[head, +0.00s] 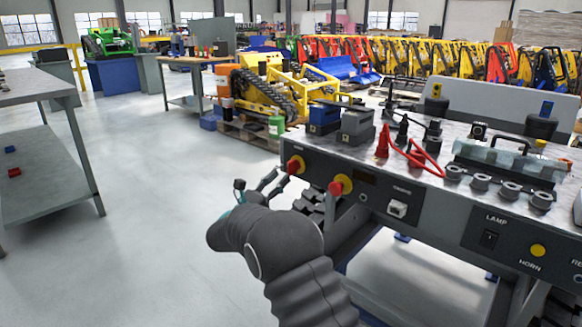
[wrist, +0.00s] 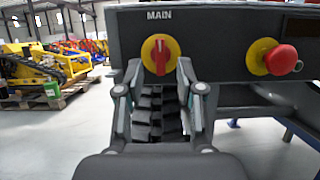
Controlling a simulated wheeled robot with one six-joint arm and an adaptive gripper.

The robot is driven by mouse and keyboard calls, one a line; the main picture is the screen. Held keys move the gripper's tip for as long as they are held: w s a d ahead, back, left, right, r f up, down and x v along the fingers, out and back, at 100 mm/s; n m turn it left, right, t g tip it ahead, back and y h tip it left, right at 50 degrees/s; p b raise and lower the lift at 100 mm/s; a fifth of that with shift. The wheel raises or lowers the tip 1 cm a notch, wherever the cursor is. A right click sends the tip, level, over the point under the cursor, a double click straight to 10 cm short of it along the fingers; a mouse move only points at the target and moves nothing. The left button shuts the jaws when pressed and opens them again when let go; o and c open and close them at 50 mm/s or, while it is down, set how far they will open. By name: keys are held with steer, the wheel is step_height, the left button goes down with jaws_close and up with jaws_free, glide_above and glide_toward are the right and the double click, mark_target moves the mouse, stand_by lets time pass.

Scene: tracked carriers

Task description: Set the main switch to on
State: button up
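The main switch (head: 296,165) is a red rotary knob on a yellow disc at the left end of the bench's dark front panel. In the wrist view the switch (wrist: 160,55) sits under the label MAIN, with its red handle standing about upright. My gripper (wrist: 158,68) is open, one finger to each side of the switch's lower part, with nothing between them. Whether the fingertips touch the panel or disc I cannot tell. In the head view my gripper (head: 278,180) is just left of and below the switch, partly hidden by my arm.
A red mushroom button (wrist: 281,60) on a yellow disc is right of the switch; it also shows in the head view (head: 340,185).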

mark_target(288, 169)
steer(key=shift+x, duration=2.8)
